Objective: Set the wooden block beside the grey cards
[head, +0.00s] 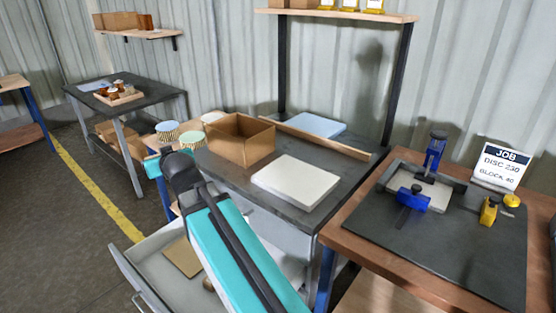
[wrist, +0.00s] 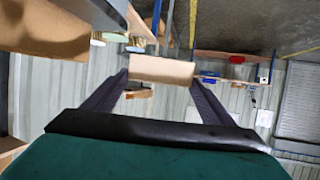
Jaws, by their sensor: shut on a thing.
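In the wrist view my gripper (wrist: 161,88) is shut on a pale wooden block (wrist: 161,70), held crosswise between its two dark fingertips. The block is clear of any surface that I can make out. In the head view my teal arm hides the fingers and the block. A flat pale grey-white stack (head: 297,181) lies on the dark table at the centre; I cannot tell whether it is the grey cards. An open cardboard box (head: 240,138) stands to its left.
An open grey drawer (head: 140,272) below the table holds a brown sheet (head: 182,257). A blue sheet (head: 316,125) lies at the back. Round brushes (head: 191,140) stand left of the box. The right bench has a blue clamp (head: 412,199) and a job sign (head: 499,165).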

